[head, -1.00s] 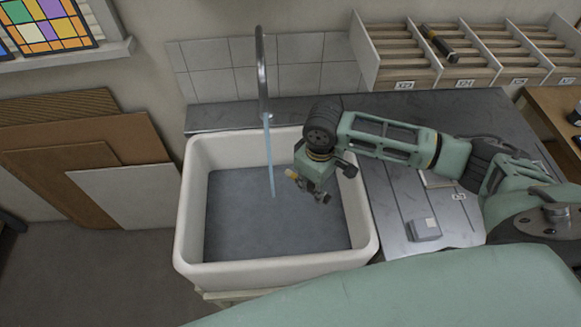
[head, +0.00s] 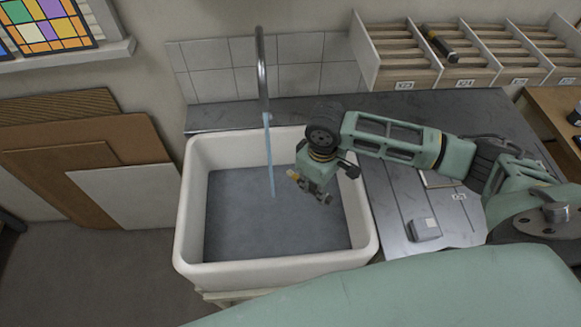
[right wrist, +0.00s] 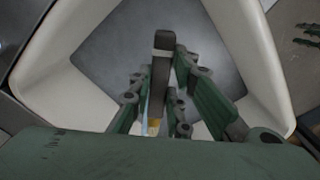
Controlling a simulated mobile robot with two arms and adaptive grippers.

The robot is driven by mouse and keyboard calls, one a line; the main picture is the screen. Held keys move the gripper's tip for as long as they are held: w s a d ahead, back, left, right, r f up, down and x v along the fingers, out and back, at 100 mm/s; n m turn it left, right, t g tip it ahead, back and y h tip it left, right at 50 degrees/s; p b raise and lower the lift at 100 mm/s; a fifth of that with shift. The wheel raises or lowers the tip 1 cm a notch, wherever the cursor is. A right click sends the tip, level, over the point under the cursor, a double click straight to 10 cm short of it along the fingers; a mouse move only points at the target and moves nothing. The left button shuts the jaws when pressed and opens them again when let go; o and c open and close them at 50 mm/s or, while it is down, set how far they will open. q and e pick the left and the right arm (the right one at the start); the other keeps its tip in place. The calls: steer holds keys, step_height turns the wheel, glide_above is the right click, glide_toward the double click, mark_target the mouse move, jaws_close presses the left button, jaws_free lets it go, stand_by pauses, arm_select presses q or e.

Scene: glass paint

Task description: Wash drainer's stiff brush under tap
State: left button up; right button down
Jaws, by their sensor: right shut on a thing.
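My right gripper (head: 322,192) hangs over the right half of the white sink (head: 190,215), pointing down. It is shut on the brush, mostly hidden by the gripper in the head view, where a small yellowish end (head: 293,174) sticks out to the left. In the right wrist view a dark bar with a pale band, the brush (right wrist: 161,75), lies between the fingers (right wrist: 158,105). The tap (head: 262,75) stands at the back of the sink. Its water stream (head: 269,155) runs into the basin, left of the yellowish end and apart from it. My left gripper is not in view.
The grey ribbed drainer (head: 395,215) is right of the sink, with a small grey block (head: 424,229) on it. A slotted rack (head: 400,70) stands behind. Boards (head: 130,195) lean on the wall at left. The basin's left half is clear.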

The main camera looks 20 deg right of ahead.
mark_target(328, 201)
steer(key=shift+s+d+r, duration=0.25)
steer(key=shift+s+r, duration=0.3)
steer(key=shift+s, duration=0.15)
steer(key=shift+s+d+r, duration=0.2)
steer(key=shift+s+r, duration=0.4)
steer(key=shift+s, duration=0.1)
steer(key=shift+s+d+r, duration=0.25)
steer(key=shift+s+r, duration=0.3)
steer(key=shift+s, duration=0.15)
